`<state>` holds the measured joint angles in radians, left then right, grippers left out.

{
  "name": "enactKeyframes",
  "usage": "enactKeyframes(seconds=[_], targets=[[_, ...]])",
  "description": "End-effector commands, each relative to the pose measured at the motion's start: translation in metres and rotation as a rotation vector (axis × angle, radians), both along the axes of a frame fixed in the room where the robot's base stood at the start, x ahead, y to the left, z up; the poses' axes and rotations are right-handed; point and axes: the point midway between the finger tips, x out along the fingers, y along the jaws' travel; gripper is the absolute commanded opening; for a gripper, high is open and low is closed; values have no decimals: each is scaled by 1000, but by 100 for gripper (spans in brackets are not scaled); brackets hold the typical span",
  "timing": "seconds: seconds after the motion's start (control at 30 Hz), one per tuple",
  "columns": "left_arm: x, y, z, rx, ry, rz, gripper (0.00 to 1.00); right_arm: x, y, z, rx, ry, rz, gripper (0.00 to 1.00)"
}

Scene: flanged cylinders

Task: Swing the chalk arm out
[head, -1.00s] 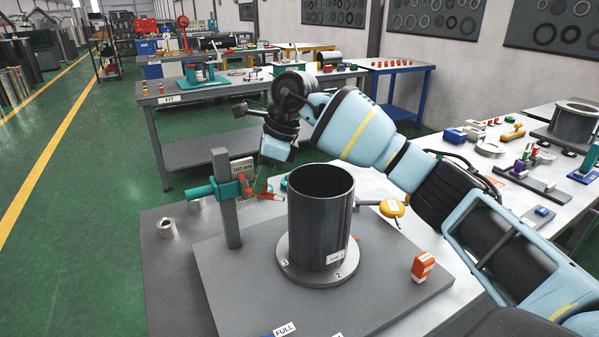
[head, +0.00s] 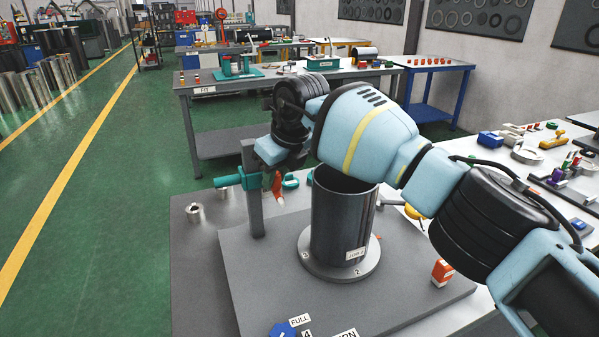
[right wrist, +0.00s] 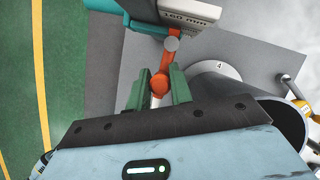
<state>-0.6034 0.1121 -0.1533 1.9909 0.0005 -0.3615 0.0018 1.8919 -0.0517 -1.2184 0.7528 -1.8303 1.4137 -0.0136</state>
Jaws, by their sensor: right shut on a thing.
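The orange chalk arm (head: 278,189) hangs from the teal clamp (head: 236,181) on the grey post (head: 252,200). In the right wrist view the chalk arm (right wrist: 161,76) runs down between the green fingers of my right gripper (right wrist: 156,92), its whitish tip low between them. The gripper is shut on it. In the head view my right gripper (head: 271,174) is beside the post, its fingers partly hidden. The dark flanged cylinder (head: 338,225) stands upright right of the post, its rim partly behind my arm. My left gripper is out of view.
The grey base plate (head: 262,290) bears FULL and number labels. A blue knob (head: 283,329) is at its front edge and an orange block (head: 442,271) at its right. A yellow-dial gauge (head: 413,213) is partly behind my right arm. A metal ring (head: 195,212) lies left.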

Motion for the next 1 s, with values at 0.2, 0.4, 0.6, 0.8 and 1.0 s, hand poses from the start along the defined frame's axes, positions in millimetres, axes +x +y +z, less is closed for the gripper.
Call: enactKeyframes(seconds=[0.2, 0.4, 0.6, 0.8, 1.0], targets=[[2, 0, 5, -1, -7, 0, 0, -1, 11, 2, -1, -1, -56, 0], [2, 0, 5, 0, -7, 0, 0, -1, 14, 1, 0, 0, -75, 0], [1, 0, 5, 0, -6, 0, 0, -1, 14, 0, 1, 0, -77, 0], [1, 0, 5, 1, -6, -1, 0, -1, 15, 0, 1, 0, -75, 28], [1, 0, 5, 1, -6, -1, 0, -1, 15, 0, 0, 0, -74, 43]])
